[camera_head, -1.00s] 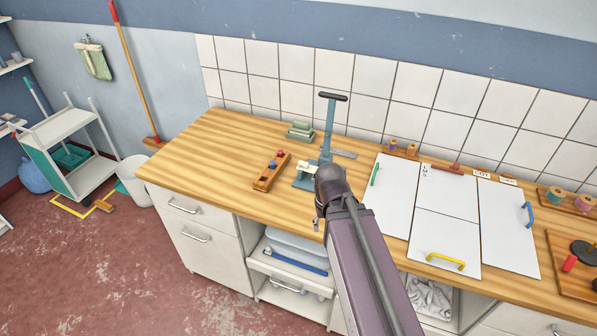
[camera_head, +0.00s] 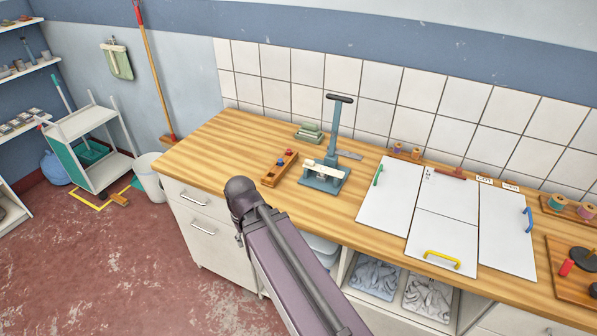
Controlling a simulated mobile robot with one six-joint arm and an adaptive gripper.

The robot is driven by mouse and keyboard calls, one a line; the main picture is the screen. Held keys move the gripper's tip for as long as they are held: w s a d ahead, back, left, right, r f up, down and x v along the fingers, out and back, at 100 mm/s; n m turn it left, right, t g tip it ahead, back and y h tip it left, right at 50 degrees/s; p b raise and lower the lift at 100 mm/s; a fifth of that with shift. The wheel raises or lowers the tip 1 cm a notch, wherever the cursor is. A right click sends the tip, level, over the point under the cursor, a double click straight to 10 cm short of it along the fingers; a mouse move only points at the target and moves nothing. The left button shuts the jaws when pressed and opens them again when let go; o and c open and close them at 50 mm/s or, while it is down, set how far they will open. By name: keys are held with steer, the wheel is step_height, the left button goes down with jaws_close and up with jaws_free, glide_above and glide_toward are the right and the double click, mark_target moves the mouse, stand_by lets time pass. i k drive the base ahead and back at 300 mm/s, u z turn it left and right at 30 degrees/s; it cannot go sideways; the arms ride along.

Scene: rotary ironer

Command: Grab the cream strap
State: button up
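A teal lever press (camera_head: 325,172) stands on the wooden counter, with its handle raised. A small cream piece (camera_head: 309,164) lies at the left of its base; it may be the cream strap, but it is too small to tell. I see no other clear cream strap. My arm rises from the bottom edge and ends in a dark rounded joint in front of the counter's front edge, left of the press. My gripper does not show, so I cannot see whether it holds anything.
The wooden counter (camera_head: 222,150) carries a wooden block with colored knobs (camera_head: 279,168), green stacked pads (camera_head: 308,133) and white boards with colored handles (camera_head: 445,207). A white bucket (camera_head: 151,176) and a cart (camera_head: 92,150) stand left. The floor there is mostly open.

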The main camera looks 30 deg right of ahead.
mark_target(324, 167)
steer(key=u, duration=0.7)
steer(key=k, duration=1.25)
steer(key=z, duration=1.25)
steer(key=i, duration=0.65)
steer(key=u, duration=0.2)
